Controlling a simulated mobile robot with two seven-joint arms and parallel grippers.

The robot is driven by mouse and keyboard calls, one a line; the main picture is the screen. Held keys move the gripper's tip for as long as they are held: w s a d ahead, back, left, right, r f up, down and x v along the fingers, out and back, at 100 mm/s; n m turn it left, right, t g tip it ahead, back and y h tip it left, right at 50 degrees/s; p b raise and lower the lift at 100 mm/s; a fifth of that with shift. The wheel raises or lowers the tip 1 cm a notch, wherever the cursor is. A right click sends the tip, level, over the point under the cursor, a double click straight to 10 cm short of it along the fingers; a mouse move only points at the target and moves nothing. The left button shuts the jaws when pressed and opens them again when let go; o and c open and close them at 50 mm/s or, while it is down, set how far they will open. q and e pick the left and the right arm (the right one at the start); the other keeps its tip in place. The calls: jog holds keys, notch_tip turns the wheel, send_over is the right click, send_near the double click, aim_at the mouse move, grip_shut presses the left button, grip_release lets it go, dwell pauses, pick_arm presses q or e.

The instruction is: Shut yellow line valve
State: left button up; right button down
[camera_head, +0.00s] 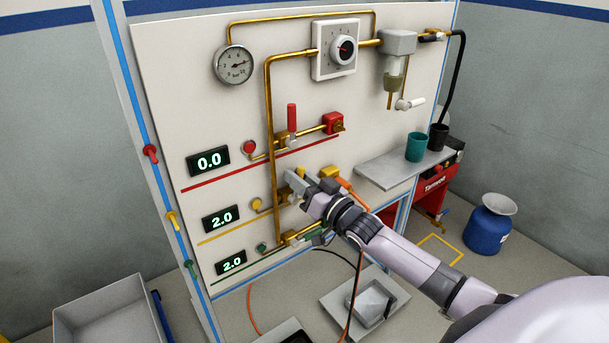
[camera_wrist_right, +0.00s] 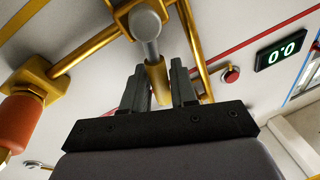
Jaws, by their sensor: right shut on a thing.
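The yellow line valve sits on the middle brass pipe, and its brass body (camera_wrist_right: 128,14) shows at the top of the right wrist view. Its yellow handle (camera_wrist_right: 157,80) stands between the two dark fingers of my right gripper (camera_wrist_right: 160,85). In the head view, my right gripper (camera_head: 296,186) reaches the panel at the yellow line and is shut on the handle, hiding most of the valve. The yellow line's display (camera_head: 221,218) reads 2.0. My left gripper is not in view.
The red valve's handle (camera_head: 292,118) stands upright above, and its display (camera_head: 208,161) reads 0.0. The green line's display (camera_head: 231,262) reads 2.0. A grey shelf (camera_head: 385,174) with a teal cup (camera_head: 416,147) and a dark cup juts out right of my gripper. Hoses hang below.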

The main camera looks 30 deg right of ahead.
jog(key=shift+s+a+n+g+y+p, duration=0.1)
jog(key=shift+a+n+g+y+p, duration=0.2)
jog(key=shift+n, duration=0.6)
jog(key=shift+a+n+g+y+p, duration=0.1)
jog(key=shift+a+n+y+p, duration=0.25)
jog(key=shift+n, duration=0.55)
jog(key=shift+a, duration=0.15)
jog(key=c, duration=1)
grip_release()
jog(key=r+v, duration=0.1)
jog(key=v, duration=0.6)
jog(key=shift+f, duration=0.45)
jog(key=shift+s, duration=0.1)
jog(key=s+a+f+g+h, duration=0.1)
jog(key=s+a+f+g, duration=0.3)
jog(key=s+f, duration=0.5)
jog(key=s+a+f+g+h+p, duration=0.1)
jog(key=s+a+f+g, duration=0.3)
jog(key=s+a+f, duration=0.4)
jog(key=s+f+h, duration=0.1)
jog(key=s, duration=0.6)
jog(key=shift+f+m+p, duration=0.25)
jog(key=shift+m+p, duration=0.05)
jog(key=shift+m, duration=0.1)
